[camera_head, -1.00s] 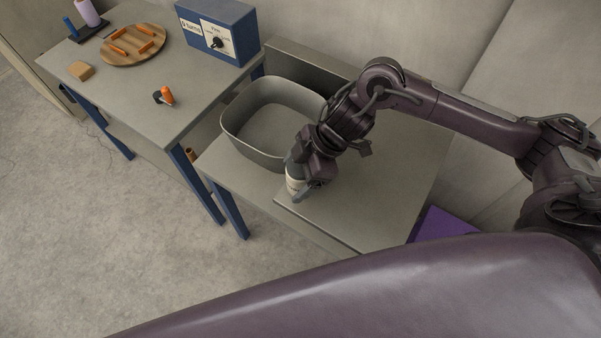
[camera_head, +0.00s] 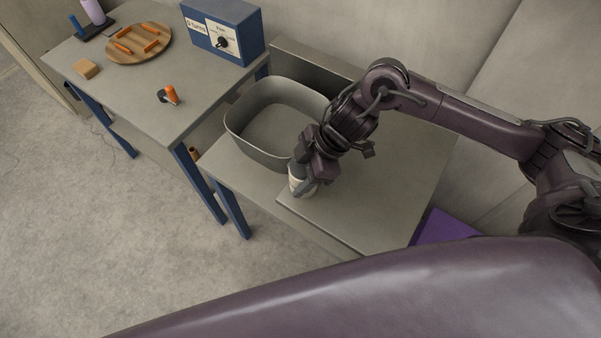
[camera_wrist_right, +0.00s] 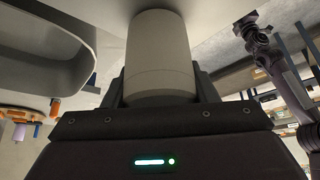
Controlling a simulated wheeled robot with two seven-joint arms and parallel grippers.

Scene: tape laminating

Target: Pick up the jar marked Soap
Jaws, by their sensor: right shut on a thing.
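A pale, round jar (camera_head: 296,180) is at the front left of the grey counter, beside the grey basin. My right gripper (camera_head: 303,186) is shut on it from above and behind, and hides much of it. In the right wrist view the jar (camera_wrist_right: 160,60) fills the middle, pale grey with a faint seam line, between the two fingers (camera_wrist_right: 160,90). No lettering can be read on the side that shows. I cannot tell whether it touches the counter. My left gripper is not in view.
A grey basin (camera_head: 236,128) is set just left of the gripper. The counter (camera_head: 400,165) is clear to the right. A table (camera_head: 125,85) at left holds a wooden board (camera_head: 117,56) with orange pieces, a blue box (camera_head: 245,48) and an orange-handled tool (camera_head: 171,92).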

